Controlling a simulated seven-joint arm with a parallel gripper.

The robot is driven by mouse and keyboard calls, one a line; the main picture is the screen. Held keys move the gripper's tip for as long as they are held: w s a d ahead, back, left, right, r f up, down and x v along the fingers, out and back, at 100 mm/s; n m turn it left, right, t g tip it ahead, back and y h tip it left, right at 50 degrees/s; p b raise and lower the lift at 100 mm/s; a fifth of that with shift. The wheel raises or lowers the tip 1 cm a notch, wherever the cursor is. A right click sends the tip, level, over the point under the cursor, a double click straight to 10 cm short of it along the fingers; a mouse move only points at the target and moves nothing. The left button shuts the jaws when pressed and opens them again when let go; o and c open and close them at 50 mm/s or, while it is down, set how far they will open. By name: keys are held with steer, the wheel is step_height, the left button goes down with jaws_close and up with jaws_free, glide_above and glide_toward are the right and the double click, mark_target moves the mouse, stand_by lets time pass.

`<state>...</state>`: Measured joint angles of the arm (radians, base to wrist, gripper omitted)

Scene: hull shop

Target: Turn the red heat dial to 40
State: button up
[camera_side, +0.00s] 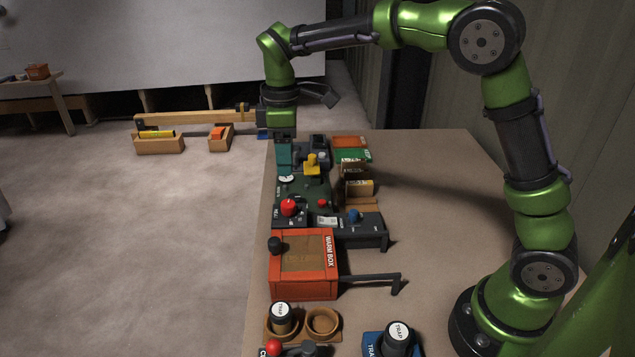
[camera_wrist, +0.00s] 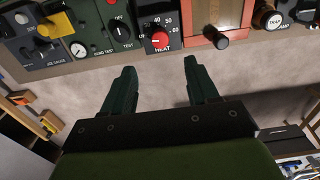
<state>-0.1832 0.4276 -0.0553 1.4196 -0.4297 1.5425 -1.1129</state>
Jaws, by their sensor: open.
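The red heat dial (camera_wrist: 160,40) sits on a dark panel marked HEAT, with numbers including 40, 50 and 60 around it, at the top middle of the wrist view. It also shows in the side view (camera_side: 288,207) as a red knob on the bench's left edge. Which number its pointer is at is too small to tell. My gripper (camera_wrist: 159,66) is open and empty, its two fingers spread apart below the dial in the wrist view. In the side view my gripper (camera_side: 284,155) points down beyond the dial, by the far panels, not touching the dial.
A black OFF/TEST knob (camera_wrist: 121,30) and a gauge (camera_wrist: 78,49) are left of the dial. The orange warm box (camera_side: 304,262), with its black knob (camera_wrist: 222,43), is on the other side. A yellow handle (camera_side: 312,164) stands near my gripper. The bench's right side (camera_side: 440,190) is clear.

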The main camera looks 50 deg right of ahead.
mark_target(288, 203)
step_height(288, 203, down, 12)
steer(key=shift+r, duration=0.15)
steer(key=shift+c, duration=0.2)
steer(key=c, duration=1)
